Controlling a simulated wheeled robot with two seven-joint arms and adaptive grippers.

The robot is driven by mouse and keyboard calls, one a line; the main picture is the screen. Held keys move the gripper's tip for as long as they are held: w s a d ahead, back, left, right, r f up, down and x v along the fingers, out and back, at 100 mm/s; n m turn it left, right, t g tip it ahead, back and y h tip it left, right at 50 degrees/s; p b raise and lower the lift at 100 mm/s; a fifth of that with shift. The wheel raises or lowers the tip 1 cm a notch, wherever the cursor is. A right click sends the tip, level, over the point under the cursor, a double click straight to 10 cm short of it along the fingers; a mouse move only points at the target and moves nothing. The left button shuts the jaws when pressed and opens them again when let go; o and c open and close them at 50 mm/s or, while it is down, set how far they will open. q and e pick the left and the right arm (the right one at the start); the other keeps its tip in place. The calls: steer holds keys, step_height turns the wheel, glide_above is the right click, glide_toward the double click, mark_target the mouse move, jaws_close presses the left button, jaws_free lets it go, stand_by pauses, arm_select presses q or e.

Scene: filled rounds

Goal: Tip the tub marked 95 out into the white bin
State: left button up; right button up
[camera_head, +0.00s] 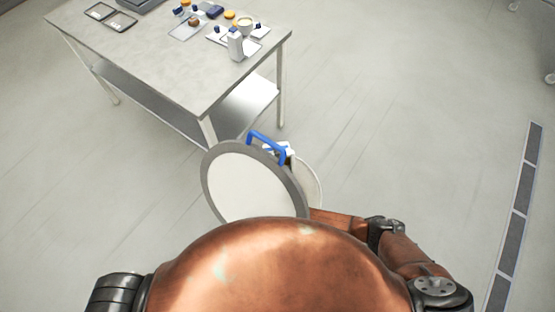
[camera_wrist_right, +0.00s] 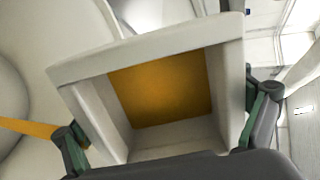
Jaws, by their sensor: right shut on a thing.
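A square pale grey tub (camera_wrist_right: 218,110) fills the middle of the right wrist view, its open mouth facing the camera. A flat orange surface shows inside it; I cannot tell whether this is its contents or its floor. No number is visible on it. My right gripper (camera_wrist_right: 165,122) is shut on the tub, with a dark, green-padded finger at either side. In the head view the right hand is hidden behind a large round panel. I cannot make out the white bin for certain; pale rounded shapes (camera_wrist_right: 45,45) show behind the tub. My left gripper is not in view.
A round white panel with a grey rim (camera_head: 213,190) and a blue handle (camera_head: 266,141) stand just ahead of my body.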

steer(key=shift+s+t+b, duration=0.2)
steer(key=shift+t+b, duration=0.3)
steer(key=shift+b, duration=0.3)
steer(key=shift+s+d+r+t+b, duration=0.1)
steer(key=shift+r+t+b, duration=0.1)
steer(key=shift+t+b, duration=0.2)
stand_by(2.1)
